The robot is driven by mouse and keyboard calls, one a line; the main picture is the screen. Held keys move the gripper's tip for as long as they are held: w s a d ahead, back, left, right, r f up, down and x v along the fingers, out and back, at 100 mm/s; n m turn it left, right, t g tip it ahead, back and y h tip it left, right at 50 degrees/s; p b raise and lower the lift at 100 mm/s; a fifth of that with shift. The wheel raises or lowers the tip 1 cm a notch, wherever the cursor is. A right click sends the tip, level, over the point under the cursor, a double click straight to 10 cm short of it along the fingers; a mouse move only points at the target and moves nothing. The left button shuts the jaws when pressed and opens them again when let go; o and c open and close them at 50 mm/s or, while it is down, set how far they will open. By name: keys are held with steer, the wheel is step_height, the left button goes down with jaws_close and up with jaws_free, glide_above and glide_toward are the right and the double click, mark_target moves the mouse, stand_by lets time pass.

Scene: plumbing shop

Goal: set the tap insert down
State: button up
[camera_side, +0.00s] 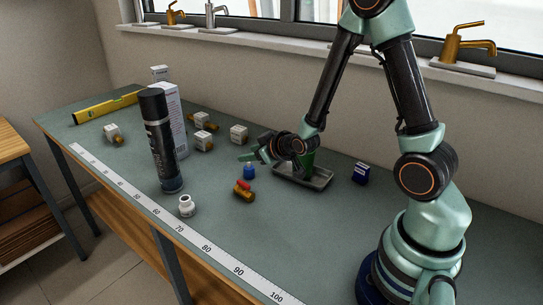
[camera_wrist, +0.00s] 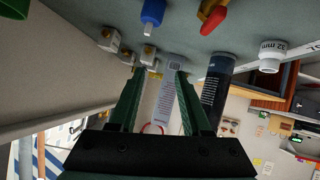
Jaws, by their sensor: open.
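A small blue piece with a white stem, which looks like the tap insert, stands on the bench (camera_side: 249,171); it also shows at the top of the wrist view (camera_wrist: 152,12). My gripper (camera_side: 247,156) is open, its green fingers pointing left and held above the bench near the blue piece. In the wrist view the fingers (camera_wrist: 156,76) are apart with nothing between them. A brass fitting with a red part (camera_side: 243,191) lies just in front of the blue piece and also shows in the wrist view (camera_wrist: 212,14).
A grey tray (camera_side: 315,184) with a green thing in it lies under my wrist. A black can (camera_side: 162,145), a tall white box (camera_side: 176,115), a white fitting (camera_side: 187,206) and several small boxed fittings stand left. The front right bench is clear.

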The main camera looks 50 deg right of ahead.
mark_target(249, 169)
steer(key=shift+t+h, duration=0.5)
steer(key=shift+t, duration=0.3)
steer(key=f, duration=0.1)
steer(key=s+d+f, duration=0.1)
steer(key=f, duration=0.1)
steer(key=d+f, duration=0.1)
steer(key=shift+s+d+f, duration=0.15)
steer(key=shift+s+f, duration=0.15)
steer(key=shift+s, duration=0.1)
steer(key=shift+x, duration=3.75)
jaws_close()
